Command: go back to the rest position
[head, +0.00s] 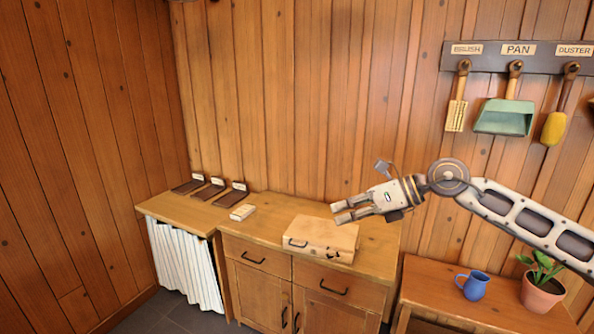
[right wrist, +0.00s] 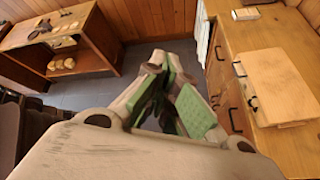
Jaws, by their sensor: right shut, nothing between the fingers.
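My right gripper (head: 341,212) is raised in the head view, with its arm coming in from the right. It points left, in front of the wooden wall and above the wooden case on the cabinet. In the right wrist view its fingers (right wrist: 172,88) show green pads close together, with nothing held between them. My left gripper is in neither view.
A wooden case (head: 322,236) lies on the cabinet (head: 262,228), near a small pale block (head: 242,212). A blue mug (head: 473,286) and potted plant (head: 541,292) stand on a side table at right. A brush, pan (head: 504,118) and duster hang above.

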